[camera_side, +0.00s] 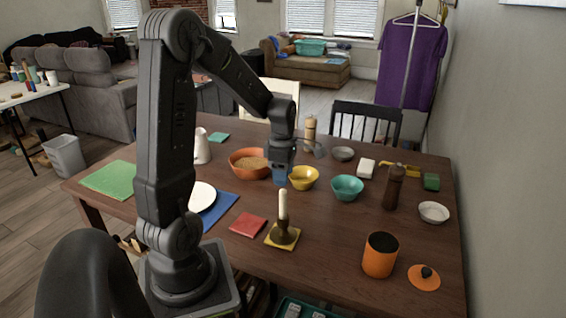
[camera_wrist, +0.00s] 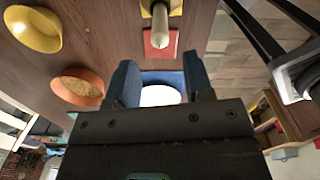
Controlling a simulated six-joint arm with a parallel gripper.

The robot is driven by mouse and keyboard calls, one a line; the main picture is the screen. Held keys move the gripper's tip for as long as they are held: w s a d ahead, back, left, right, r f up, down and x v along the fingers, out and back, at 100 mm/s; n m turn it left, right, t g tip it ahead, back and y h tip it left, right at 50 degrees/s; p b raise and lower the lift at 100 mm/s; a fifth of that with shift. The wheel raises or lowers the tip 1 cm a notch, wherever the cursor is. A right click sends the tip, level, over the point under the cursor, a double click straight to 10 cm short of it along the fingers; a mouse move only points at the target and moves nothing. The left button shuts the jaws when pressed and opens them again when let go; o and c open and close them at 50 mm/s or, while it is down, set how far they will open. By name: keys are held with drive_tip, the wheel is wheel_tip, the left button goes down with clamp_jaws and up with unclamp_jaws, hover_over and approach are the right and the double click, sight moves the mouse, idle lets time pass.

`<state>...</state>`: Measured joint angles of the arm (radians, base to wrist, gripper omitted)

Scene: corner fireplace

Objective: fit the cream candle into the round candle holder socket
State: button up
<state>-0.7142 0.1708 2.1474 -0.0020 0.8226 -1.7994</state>
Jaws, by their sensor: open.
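The cream candle (camera_side: 283,205) stands upright in the round dark holder (camera_side: 283,234), which sits on a yellow square mat at the front middle of the table. Its lower end is hidden inside the holder's socket. In the wrist view the candle (camera_wrist: 161,34) shows nearly end-on at top centre, over part of the holder. My gripper (camera_side: 281,180) is above and slightly behind the candle, apart from it. Its two blue fingers (camera_wrist: 160,84) are spread in the wrist view with nothing held between them.
A red cloth (camera_side: 248,224) lies left of the holder. An orange canister (camera_side: 380,256) stands to its right, with its lid (camera_side: 424,277) beside it. Yellow (camera_side: 303,178), teal (camera_side: 347,188) and orange (camera_side: 250,164) bowls stand behind. A brown mill (camera_side: 393,188) stands at right.

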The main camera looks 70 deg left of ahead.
wheel_tip(320, 180, up, 3)
drive_tip(key=shift+r, duration=0.2)
drive_tip(key=shift+d+r, duration=0.2)
drive_tip(key=shift+r, duration=0.1)
drive_tip(key=s+d+r+m+t, duration=0.2)
drive_tip(key=d+r+m, duration=0.1)
drive_tip(key=d+m, duration=0.4)
drive_tip(key=s+d+r+m+t, duration=0.1)
drive_tip(key=s+d+r+m, duration=0.2)
drive_tip(key=d+m, duration=0.5)
drive_tip(key=s+d+r+m+t, duration=0.2)
drive_tip(key=d+m, duration=0.5)
drive_tip(key=m, duration=0.6)
drive_tip(key=shift+s+d+r+m+t, duration=0.3)
drive_tip(key=shift+s+d+r+m, duration=0.15)
drive_tip(key=shift+s, duration=0.2)
